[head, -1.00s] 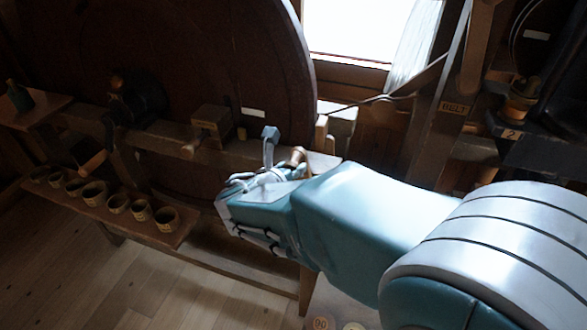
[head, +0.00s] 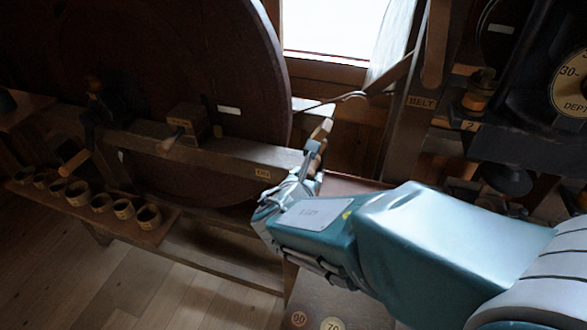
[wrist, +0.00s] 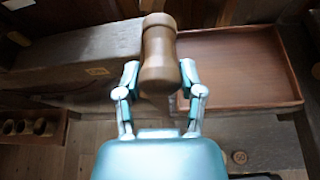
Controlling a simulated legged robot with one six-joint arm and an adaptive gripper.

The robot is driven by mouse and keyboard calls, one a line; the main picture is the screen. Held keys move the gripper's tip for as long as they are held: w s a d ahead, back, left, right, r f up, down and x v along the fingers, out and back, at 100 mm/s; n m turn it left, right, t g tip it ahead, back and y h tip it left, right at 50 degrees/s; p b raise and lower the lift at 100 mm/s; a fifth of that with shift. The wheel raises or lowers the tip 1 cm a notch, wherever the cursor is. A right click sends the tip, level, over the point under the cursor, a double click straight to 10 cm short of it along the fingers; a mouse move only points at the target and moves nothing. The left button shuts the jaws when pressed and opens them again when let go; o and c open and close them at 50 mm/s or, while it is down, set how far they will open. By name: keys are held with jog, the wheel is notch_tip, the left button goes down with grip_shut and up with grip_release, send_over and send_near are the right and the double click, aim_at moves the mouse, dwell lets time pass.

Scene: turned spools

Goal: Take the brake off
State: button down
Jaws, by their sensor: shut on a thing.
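A brown turned wooden handle (wrist: 158,50) stands between the fingers of my gripper (wrist: 159,76) in the wrist view. One finger lies on each side of it, and the gripper is shut on it. In the head view my gripper (head: 305,172) is at the right end of a thick wooden beam, and only part of the handle (head: 319,143) shows past the fingers. The foot of the handle is hidden by my gripper.
A large dark wheel (head: 170,65) stands behind the beam (head: 225,153). Several small cups (head: 101,202) line a low shelf at left. A post marked BELT (head: 421,101) and a dial (head: 573,84) are at right. A shallow brown tray (wrist: 240,68) lies right of the handle.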

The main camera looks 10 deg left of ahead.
jog(key=shift+d+f, duration=0.2)
jog(key=shift+d, duration=0.5)
jog(key=shift+a, duration=0.2)
jog(key=shift+c, duration=2)
grip_release()
jog(key=shift+o, duration=0.9)
jog(key=shift+d+r, duration=0.1)
jog(key=shift+d, duration=0.2)
jog(key=shift+a, duration=0.1)
